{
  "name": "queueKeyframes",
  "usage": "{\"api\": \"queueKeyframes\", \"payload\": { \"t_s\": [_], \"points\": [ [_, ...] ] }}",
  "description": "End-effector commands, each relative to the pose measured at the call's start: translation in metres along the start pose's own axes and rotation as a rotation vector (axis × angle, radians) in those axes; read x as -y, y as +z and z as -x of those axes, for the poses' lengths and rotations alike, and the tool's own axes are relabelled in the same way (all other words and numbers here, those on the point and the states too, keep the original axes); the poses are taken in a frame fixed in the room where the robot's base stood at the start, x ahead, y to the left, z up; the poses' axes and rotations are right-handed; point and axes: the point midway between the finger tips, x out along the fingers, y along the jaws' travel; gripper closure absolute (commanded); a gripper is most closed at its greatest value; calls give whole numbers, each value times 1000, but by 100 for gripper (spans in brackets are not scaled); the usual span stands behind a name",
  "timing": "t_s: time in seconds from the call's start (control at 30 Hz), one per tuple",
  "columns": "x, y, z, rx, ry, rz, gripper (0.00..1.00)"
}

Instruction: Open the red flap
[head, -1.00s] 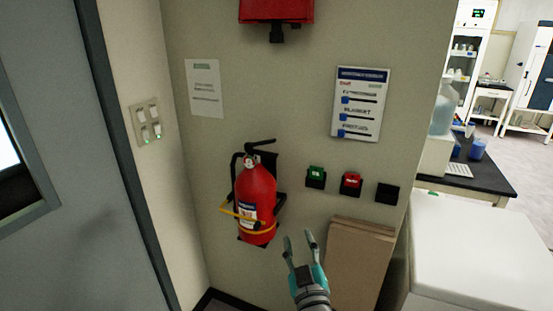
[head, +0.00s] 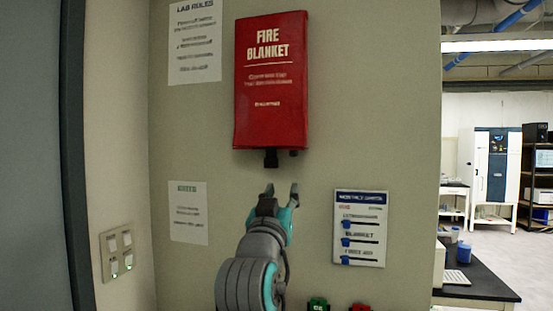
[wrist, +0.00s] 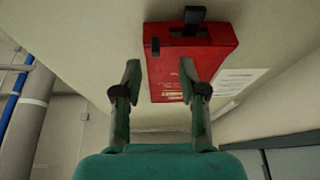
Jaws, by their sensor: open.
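A red fire blanket case (head: 271,85) hangs on the wall in the head view, and its underside shows in the wrist view (wrist: 165,62). A black tab (head: 271,158) hangs from its lower edge; a black piece also shows in the wrist view (wrist: 194,16). A small red-topped unit (head: 360,308) is cut off at the bottom edge of the head view. I cannot tell which of these the red flap is. My gripper (head: 281,190) is open and empty, below the case and apart from it, fingers pointing up. Both fingers (wrist: 160,75) show in the wrist view.
A green-topped unit (head: 318,304) sits left of the red one. Wall signs (head: 360,228) and papers (head: 188,212), a switch plate (head: 117,251) and a grey door (head: 30,150) surround the area. A black bench (head: 475,285) stands at the right.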

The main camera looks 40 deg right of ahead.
Motion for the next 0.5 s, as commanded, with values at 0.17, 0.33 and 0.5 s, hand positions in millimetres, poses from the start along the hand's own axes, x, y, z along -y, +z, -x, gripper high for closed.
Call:
{"api": "queueKeyframes", "payload": {
  "t_s": [0.17, 0.33, 0.5],
  "points": [
    [-15, -28, -10, -2, 48, -29, 58],
    [-18, -32, -18, -1, 57, -33, 58],
    [-20, -32, -41, -2, 58, -33, 58]
  ]
}}
